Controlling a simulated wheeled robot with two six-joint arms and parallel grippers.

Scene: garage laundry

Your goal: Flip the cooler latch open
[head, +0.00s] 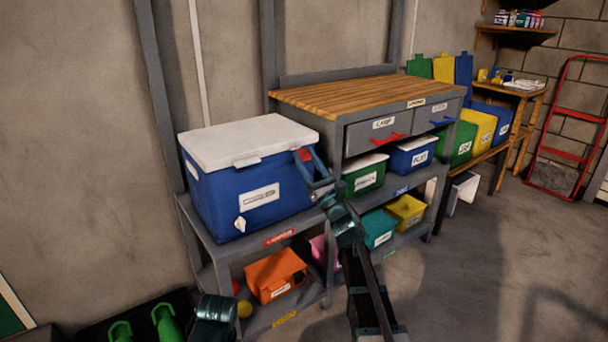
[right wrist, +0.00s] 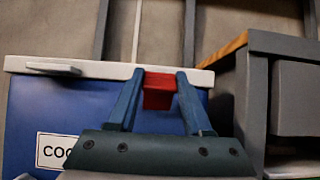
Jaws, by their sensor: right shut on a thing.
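The cooler (head: 225,200) is a blue box with a white lid (head: 245,140), standing at the left end of the grey shelf unit. Its lid lies flat on the box. In the right wrist view, the cooler (right wrist: 40,105) fills the left and middle. A red latch (right wrist: 159,82) sits at the lid's rim near the right end of the front face. It also shows small in the head view (head: 304,154). My right gripper (right wrist: 160,85) has its blue fingers on either side of the latch, shut on it. In the head view, my right gripper (head: 308,160) partly covers the cooler's right corner. My left gripper is not in view.
A workbench (head: 340,95) with a wooden top and drawers stands close to the right of the cooler. Below are an orange bin (head: 275,275) and other labelled bins. A black tray with green items lies at the lower left. Open floor is at the right.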

